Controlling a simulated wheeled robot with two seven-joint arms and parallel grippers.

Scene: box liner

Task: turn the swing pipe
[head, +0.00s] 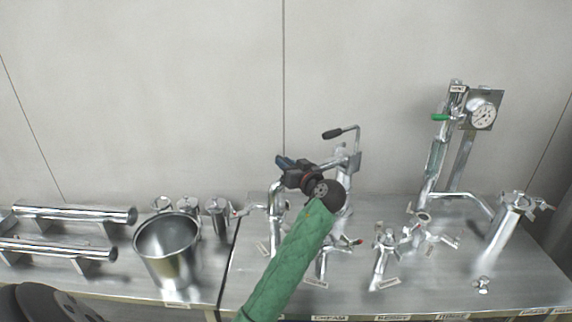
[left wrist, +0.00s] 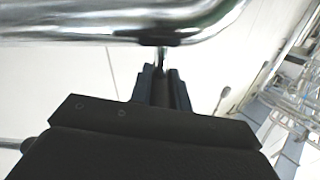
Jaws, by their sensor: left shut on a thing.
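The swing pipe is a shiny bent metal pipe (head: 275,205) at the middle of the bench in the head view. In the left wrist view the pipe (left wrist: 120,25) runs across the top and bends up at the right. My left gripper (head: 284,163) is at the top of the pipe, at the end of the green-sleeved arm. In the left wrist view its jaws (left wrist: 162,75) are shut on a thin stem or pin (left wrist: 160,56) under the pipe. The gripper and arm hide part of the pipework behind them. My right gripper is not in view.
A black-handled lever (head: 340,132) rises just behind my gripper. A steel bucket (head: 167,250) and thick rails (head: 75,213) stand at the left. Small valve fittings (head: 382,255) stand right of my arm. A gauge stand (head: 483,115) is at the right, before a plain wall.

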